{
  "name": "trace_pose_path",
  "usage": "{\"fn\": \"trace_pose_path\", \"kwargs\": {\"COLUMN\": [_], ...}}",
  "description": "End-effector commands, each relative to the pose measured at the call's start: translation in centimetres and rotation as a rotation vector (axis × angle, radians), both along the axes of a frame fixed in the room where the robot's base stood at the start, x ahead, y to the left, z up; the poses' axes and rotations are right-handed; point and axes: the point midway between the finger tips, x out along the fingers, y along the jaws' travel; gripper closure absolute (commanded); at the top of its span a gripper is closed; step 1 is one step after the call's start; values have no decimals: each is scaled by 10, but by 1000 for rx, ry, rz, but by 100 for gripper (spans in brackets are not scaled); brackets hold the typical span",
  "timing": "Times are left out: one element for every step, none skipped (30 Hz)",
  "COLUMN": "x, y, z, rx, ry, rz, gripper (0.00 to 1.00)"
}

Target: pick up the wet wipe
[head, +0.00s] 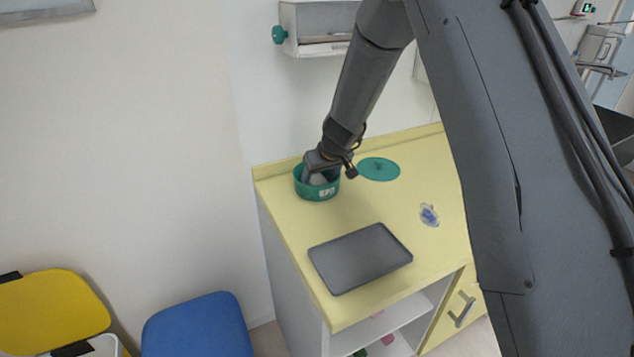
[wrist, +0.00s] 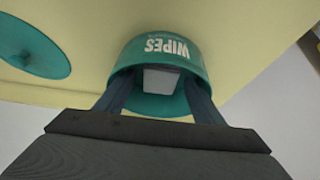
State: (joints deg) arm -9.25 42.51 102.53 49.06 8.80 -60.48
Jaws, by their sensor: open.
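A green round tub (head: 318,190) stands at the back left corner of the yellow counter. In the wrist view the tub (wrist: 197,54) shows the word WIPES on its side. A pale wet wipe (wrist: 162,80) shows inside the tub's opening. My gripper (head: 318,178) is at the tub's mouth. In the wrist view my gripper (wrist: 160,95) is open, with its two fingers reaching into the tub on either side of the wipe. Whether the fingers touch the wipe cannot be told.
A green lid (head: 379,169) lies on the counter (head: 290,235) right of the tub. A dark grey tray (head: 360,258) lies nearer the front. A small blue and clear item (head: 429,214) lies to the right. A wall dispenser (head: 318,28) hangs above.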

Motion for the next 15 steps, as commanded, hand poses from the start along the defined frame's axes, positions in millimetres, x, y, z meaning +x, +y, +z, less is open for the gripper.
{"fn": "trace_pose_path", "kwargs": {"x": [1,1,1,2,2,2,2,2,2,2,2,2,2,2,1], "y": [1,1,1,1,1,1,1,1,1,1,1,1,1,1,1], "z": [-2,-3,-4,-4,-4,-4,-4,-4,-4,-4,-4,-4,-4,-4,-4], "rx": [0,0,0,0,0,0,0,0,0,0,0,0,0,0,0], "ry": [1,1,1,1,0,0,0,0,0,0,0,0,0,0,0], "rz": [-1,-1,-1,-1,-1,-1,-1,-1,-1,-1,-1,-1,-1,-1,-1], "gripper": [38,38,38,38,38,38,38,38,38,43,48,54,59,64,71]}}
